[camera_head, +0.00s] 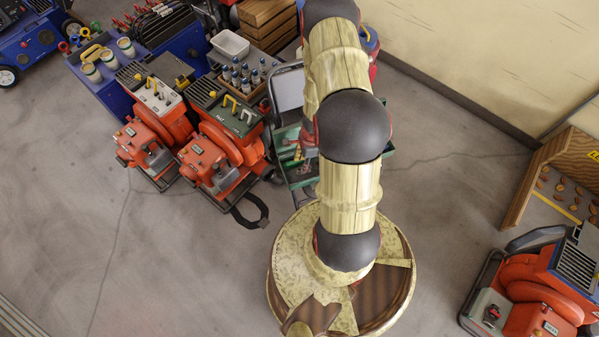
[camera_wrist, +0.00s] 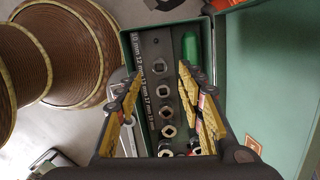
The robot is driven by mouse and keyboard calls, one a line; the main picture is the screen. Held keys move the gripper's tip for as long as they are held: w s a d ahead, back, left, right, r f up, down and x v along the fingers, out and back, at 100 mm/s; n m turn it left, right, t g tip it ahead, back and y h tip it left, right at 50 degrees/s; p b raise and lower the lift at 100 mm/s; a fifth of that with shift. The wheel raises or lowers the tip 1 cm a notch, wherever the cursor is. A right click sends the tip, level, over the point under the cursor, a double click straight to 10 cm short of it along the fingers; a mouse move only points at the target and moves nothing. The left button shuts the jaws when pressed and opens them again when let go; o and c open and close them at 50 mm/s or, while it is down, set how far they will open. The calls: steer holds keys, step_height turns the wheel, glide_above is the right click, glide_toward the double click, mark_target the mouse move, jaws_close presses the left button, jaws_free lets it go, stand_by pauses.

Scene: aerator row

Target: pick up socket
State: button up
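Several dark metal sockets stand in a row on a rail marked with mm sizes in the wrist view. The farthest socket (camera_wrist: 160,65) stands by itself, with another socket (camera_wrist: 166,112) nearer me. The rail lies in an open green toolbox (camera_wrist: 125,38). My gripper (camera_wrist: 158,76) is open above the row, one yellow-padded finger on each side, with nothing held between them. The nearest sockets are partly hidden by my gripper. In the head view the toolbox (camera_head: 294,172) is partly covered by my arm, and the sockets are not distinguishable.
The green lid (camera_wrist: 258,80) stands open at right. Orange machines (camera_head: 217,153) stand left of the toolbox.

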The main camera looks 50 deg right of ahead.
mark_target(299, 170)
steer(key=f+b, duration=0.1)
steer(key=f, duration=0.1)
steer(key=f+b, duration=0.1)
steer(key=f, duration=0.1)
steer(key=a+f+b, duration=0.1)
steer(key=f, duration=0.1)
steer(key=shift+w+f+b, duration=0.2)
steer(key=shift+f+b, duration=0.1)
steer(key=shift+f, duration=0.1)
steer(key=shift+r, duration=0.1)
steer(key=shift+c, duration=0.4)
jaws_close()
